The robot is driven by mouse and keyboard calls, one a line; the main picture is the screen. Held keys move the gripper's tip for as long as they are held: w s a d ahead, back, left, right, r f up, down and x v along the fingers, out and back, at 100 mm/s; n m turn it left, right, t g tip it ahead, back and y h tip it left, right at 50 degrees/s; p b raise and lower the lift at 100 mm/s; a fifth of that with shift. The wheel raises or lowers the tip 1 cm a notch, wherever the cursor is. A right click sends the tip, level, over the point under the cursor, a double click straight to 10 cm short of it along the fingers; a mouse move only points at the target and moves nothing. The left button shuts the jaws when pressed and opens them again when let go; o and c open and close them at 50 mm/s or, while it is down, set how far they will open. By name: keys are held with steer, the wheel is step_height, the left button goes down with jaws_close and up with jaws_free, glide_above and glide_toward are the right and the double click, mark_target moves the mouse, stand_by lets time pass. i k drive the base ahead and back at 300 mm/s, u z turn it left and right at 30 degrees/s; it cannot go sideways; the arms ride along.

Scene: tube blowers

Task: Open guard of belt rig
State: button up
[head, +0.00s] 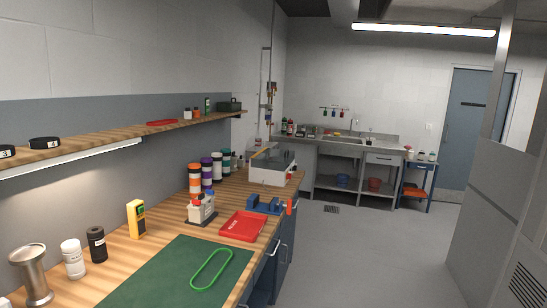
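A white box-shaped machine (266,177) with a grey see-through cover (276,158) stands at the far end of the wooden workbench. It looks like the belt rig with its guard, but it is too small to be sure. I cannot tell whether the cover is fully down. A loose green belt loop (211,269) lies on the green mat at the near end of the bench. My gripper is not in view.
The wooden bench (98,257) runs along the left wall. A red tray (244,226), blue vise (264,205) and several bottles stand between the mat and the machine. A shelf (110,139) hangs above. The grey floor (365,255) to the right is clear.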

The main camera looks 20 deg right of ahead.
mark_target(274, 155)
steer(key=z, duration=0.15)
steer(key=i, duration=0.55)
steer(key=z, duration=0.5)
steer(key=i, duration=1.3)
steer(key=z, duration=0.65)
steer(key=i, duration=2.6)
steer(key=u, duration=0.45)
steer(key=i, duration=1.3)
steer(key=u, duration=0.45)
steer(key=i, duration=0.55)
steer(key=u, duration=0.2)
